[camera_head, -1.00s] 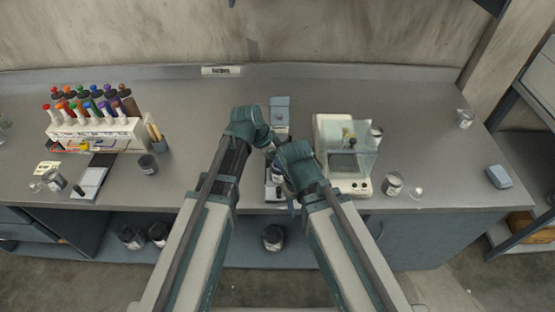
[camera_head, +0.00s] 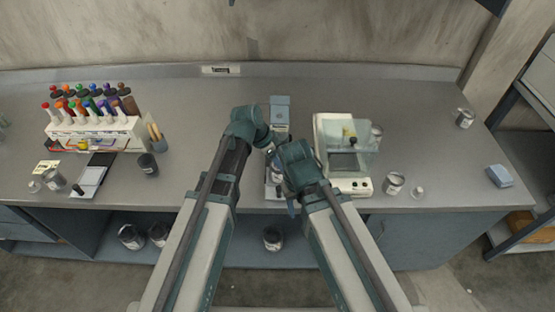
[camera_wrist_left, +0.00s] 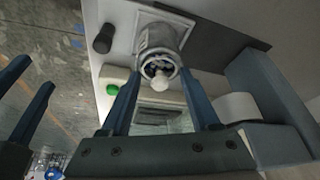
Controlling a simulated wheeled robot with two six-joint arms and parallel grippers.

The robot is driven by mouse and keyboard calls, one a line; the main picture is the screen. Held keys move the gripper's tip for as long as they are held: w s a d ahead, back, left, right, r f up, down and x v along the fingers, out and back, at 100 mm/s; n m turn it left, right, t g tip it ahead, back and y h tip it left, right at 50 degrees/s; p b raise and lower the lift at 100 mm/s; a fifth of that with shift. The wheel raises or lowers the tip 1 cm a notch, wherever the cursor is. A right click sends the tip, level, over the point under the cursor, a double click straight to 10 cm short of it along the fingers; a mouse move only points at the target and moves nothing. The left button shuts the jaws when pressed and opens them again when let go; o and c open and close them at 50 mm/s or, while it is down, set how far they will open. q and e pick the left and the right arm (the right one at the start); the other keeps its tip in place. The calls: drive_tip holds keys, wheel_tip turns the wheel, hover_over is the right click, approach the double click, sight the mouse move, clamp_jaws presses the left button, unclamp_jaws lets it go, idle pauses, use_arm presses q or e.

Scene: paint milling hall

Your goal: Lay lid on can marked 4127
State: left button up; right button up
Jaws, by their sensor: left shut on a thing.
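A grey metal can (camera_wrist_left: 158,38) stands on a pale plate in the left wrist view; in the head view it shows partly between my arms (camera_head: 277,173). No number on it is legible. My left gripper (camera_wrist_left: 161,75) is shut on a small round lid with a white knob (camera_wrist_left: 160,83). The lid is in line with the can's top in the wrist view; I cannot tell whether they touch. My right gripper shows its two fingers (camera_wrist_left: 32,82) apart and empty at the left of that view. In the head view its wrist hides part of the can.
A white balance (camera_head: 348,184) with a clear cover stands right of my arms. Another can (camera_head: 394,183) and a small knobbed lid (camera_head: 417,192) are beside it. The back centre-left of the bench (camera_head: 190,100) is clear.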

use_arm(q)
drive_tip(key=o, duration=1.4)
drive_tip(key=shift+r, duration=0.1)
drive_tip(key=shift+r+p, duration=3.45)
drive_tip(key=shift+p, duration=0.15)
